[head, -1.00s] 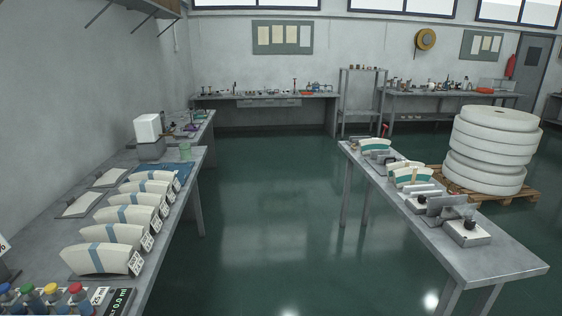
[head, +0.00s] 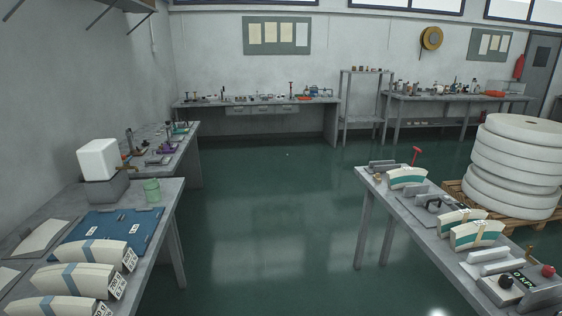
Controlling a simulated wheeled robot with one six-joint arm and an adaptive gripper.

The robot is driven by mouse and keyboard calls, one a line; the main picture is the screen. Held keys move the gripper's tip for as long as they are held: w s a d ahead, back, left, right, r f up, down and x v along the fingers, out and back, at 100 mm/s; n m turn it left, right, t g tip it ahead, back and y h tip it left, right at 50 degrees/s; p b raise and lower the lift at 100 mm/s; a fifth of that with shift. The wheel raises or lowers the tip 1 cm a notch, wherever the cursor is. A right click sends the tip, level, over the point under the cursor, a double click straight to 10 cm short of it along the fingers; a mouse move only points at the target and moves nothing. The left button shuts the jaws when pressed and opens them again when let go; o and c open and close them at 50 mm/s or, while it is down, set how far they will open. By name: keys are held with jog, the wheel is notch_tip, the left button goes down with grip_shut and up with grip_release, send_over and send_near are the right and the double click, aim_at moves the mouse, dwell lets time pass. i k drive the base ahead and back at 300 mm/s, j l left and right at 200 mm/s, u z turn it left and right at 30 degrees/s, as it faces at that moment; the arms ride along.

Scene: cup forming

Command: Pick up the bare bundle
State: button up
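I cannot pick out with certainty a bundle that is bare. On the left table, several curved cream bundles, one of them at the back (head: 68,252), each carry a blue-grey band and a white printed tag. On the right table, a curved cream bundle with a teal stripe (head: 407,178) stands toward the far end. Two more teal-striped bundles stand nearer, one behind (head: 449,224) with a tan strip across it and one in front (head: 475,236). Whether the front one also has a strip is too small to tell. My gripper is not in view.
The left table holds a blue mat (head: 100,232), a green cup (head: 152,191) and a white block on a grey base (head: 99,160). The right table (head: 385,202) also holds metal fixtures. A stack of white rolls (head: 518,165) stands on a pallet behind it. The green floor (head: 260,220) between is clear.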

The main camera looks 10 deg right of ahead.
aim_at(398, 178)
jog(key=i+z, duration=0.15)
jog(key=i, duration=0.3)
jog(key=i+j+z, duration=0.15)
jog(key=i, duration=0.25)
jog(key=i+j+z, duration=0.2)
jog(key=i, duration=0.25)
jog(key=i+j+z, duration=0.15)
jog(key=i, duration=0.25)
jog(key=i+j+z, duration=0.45)
jog(key=i+j, duration=0.35)
jog(key=j+u, duration=0.1)
jog(key=j, duration=0.45)
jog(key=i+j+u, duration=0.1)
jog(key=j, duration=0.45)
jog(key=j+u, duration=0.1)
jog(key=j, duration=0.45)
jog(key=i, duration=0.05)
